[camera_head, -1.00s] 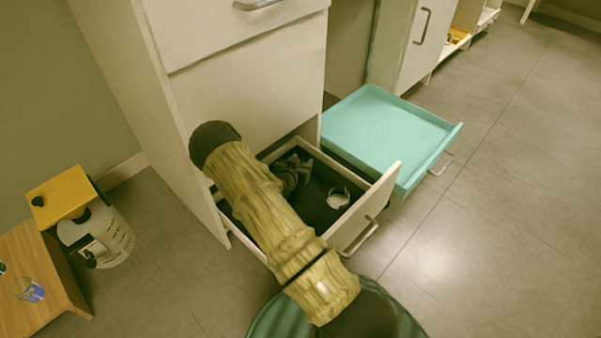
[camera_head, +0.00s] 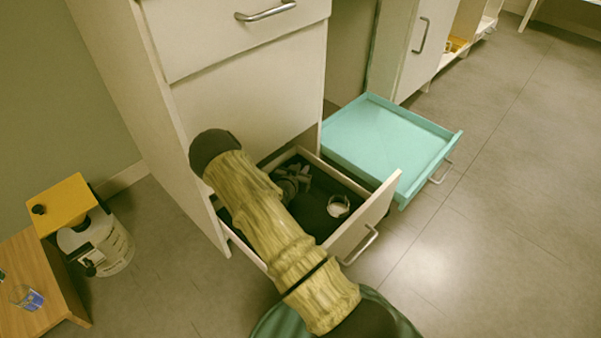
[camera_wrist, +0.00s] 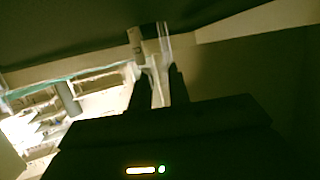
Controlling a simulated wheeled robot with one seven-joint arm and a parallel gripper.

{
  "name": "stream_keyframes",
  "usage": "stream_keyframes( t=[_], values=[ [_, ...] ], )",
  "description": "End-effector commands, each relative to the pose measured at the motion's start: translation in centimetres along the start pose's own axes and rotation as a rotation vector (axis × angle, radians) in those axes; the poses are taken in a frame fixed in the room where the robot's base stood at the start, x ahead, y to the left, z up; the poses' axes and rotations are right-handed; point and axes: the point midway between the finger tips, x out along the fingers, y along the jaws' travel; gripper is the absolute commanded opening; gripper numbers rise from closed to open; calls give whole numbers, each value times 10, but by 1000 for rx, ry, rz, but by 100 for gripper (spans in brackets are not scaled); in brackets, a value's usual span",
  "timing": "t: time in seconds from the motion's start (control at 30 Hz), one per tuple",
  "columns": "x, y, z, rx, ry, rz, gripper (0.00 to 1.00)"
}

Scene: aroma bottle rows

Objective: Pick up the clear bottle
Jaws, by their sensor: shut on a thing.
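My gripper (camera_wrist: 158,75) is shut on the clear bottle (camera_wrist: 152,45), a see-through, narrow shape between the two dark fingertips in the wrist view. In the head view my gripper (camera_head: 293,180) is low inside the open white drawer (camera_head: 367,218), with my arm across the drawer's left part. The bottle cannot be made out there; the gripper and arm hide that spot. A small clear, round-rimmed glass thing (camera_head: 338,206) stands in the drawer to the right of my gripper, apart from it.
A turquoise open drawer (camera_head: 385,140) is just behind and right. The white cabinet (camera_head: 245,95) rises above the drawer. At left are a yellow-topped white container (camera_head: 105,245) and a wooden table (camera_head: 45,265) with a blue-labelled glass (camera_head: 27,297). Floor at right is clear.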

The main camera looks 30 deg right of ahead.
Motion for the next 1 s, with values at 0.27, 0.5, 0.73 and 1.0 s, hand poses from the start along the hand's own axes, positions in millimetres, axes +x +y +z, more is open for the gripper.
stream_keyframes(
  t=[0.27,0.5,0.73,1.0],
  values=[
    [-13,0,-35,1,0,0,0],
    [-26,0,-71,1,0,0,0],
    [-74,-1,-49,-5,-4,-2,0],
    [-143,0,-25,-6,-3,-3,0]
  ],
)
